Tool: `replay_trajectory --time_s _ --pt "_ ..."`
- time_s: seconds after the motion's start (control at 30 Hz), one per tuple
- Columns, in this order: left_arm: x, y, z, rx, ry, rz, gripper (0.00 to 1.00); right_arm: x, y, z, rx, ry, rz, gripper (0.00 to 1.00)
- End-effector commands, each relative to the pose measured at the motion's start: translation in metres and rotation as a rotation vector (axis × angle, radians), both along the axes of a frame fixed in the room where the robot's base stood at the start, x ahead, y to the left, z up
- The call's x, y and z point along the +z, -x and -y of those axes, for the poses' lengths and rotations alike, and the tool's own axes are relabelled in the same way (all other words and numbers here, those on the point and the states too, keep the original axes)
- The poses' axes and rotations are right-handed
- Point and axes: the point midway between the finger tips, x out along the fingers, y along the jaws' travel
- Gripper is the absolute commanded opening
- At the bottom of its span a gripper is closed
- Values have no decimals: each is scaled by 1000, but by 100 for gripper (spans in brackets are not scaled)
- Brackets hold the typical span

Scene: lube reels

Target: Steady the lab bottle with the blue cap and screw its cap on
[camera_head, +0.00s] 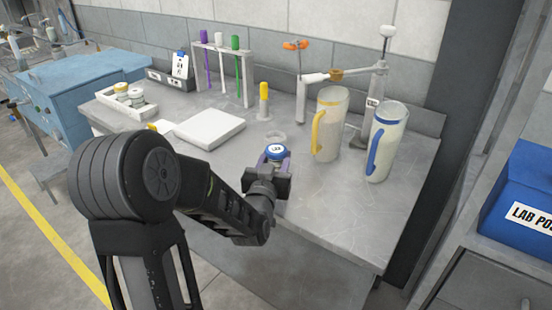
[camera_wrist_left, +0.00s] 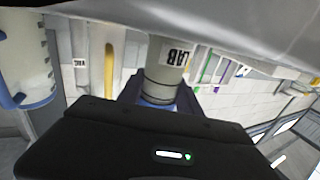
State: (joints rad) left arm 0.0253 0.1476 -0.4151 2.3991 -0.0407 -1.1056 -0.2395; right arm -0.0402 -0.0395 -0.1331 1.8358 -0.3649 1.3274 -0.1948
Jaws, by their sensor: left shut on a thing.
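The lab bottle stands near the front edge of the grey bench. From above, its blue cap (camera_head: 276,152) with a white label shows between my left gripper's fingers. In the left wrist view, which is upside down, the pale bottle body (camera_wrist_left: 168,58) shows a LAB label, and a strip of blue cap (camera_wrist_left: 157,102) shows at its lower end. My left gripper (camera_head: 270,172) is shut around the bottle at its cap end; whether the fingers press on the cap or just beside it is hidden. My right gripper is in neither view.
Behind the bottle lies a clear ring-shaped dish (camera_head: 276,137). To the right stand a yellow-handled jug (camera_head: 331,122) and a blue-handled jug (camera_head: 385,145). A white slab (camera_head: 209,128), a yellow-capped tube (camera_head: 264,101) and a tube rack (camera_head: 222,72) stand behind. The bench's front right is clear.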

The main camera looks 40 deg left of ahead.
Motion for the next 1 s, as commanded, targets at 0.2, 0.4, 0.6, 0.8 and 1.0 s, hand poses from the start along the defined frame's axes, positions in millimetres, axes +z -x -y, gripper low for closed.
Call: replay_trajectory --time_s 0.2,0.4,0.6,0.8,1.0 --pt "-3 0 0 0 0 0 46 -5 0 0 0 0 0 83" --pt "-3 0 0 0 0 0 62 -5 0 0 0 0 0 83" --pt "-3 0 0 0 0 0 63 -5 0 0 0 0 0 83" --pt "-1 0 0 0 0 -2 63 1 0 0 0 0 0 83" --pt "-4 16 7 1 3 1 63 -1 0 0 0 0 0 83"
